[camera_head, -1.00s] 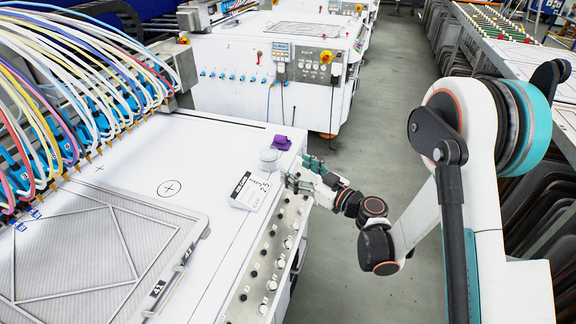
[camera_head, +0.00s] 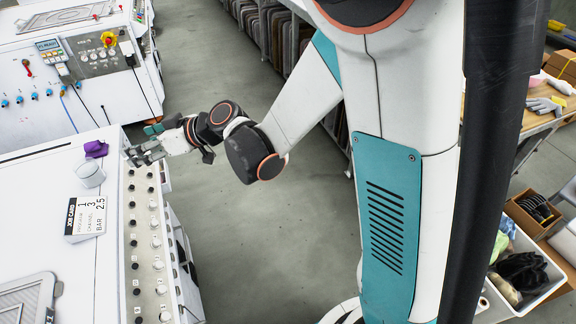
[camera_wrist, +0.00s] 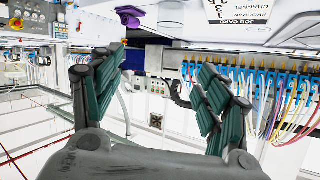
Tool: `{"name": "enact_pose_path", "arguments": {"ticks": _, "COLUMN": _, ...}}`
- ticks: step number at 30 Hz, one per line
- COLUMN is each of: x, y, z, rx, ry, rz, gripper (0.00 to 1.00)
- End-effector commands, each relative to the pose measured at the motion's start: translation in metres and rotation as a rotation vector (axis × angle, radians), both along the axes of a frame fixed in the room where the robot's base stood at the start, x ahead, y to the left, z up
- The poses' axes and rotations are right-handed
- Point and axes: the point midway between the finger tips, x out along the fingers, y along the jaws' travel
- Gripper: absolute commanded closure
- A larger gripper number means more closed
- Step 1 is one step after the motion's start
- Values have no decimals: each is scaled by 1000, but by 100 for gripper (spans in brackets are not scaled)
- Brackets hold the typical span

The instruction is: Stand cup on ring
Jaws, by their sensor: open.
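The cup (camera_head: 90,174) is a small translucent whitish vessel on the white machine top (camera_head: 40,195), near its right edge. It also shows at the top of the upside-down wrist view (camera_wrist: 171,17). My gripper (camera_head: 136,155) is at that edge, to the right of the cup and apart from it. In the wrist view its two fingers (camera_wrist: 163,75) are spread, with nothing between them. The printed ring is out of sight in both present views.
A purple object (camera_head: 96,149) is just behind the cup, and a job card (camera_head: 86,217) lies in front of it. Knobs (camera_head: 155,241) line the machine's right side. A framed screen (camera_head: 28,298) lies at the lower left. Open floor (camera_head: 230,240) is to the right.

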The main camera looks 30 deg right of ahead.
Motion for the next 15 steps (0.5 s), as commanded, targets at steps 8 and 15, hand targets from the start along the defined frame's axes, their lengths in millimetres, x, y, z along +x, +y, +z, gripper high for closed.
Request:
{"name": "enact_pose_path", "arguments": {"ticks": 8, "x": -51, "y": -60, "z": 29, "rx": -125, "ry": 171, "rz": -149, "gripper": 31}}
{"name": "enact_pose_path", "arguments": {"ticks": 15, "x": -106, "y": -117, "z": 40, "rx": -222, "ry": 299, "rz": -321, "gripper": 31}}
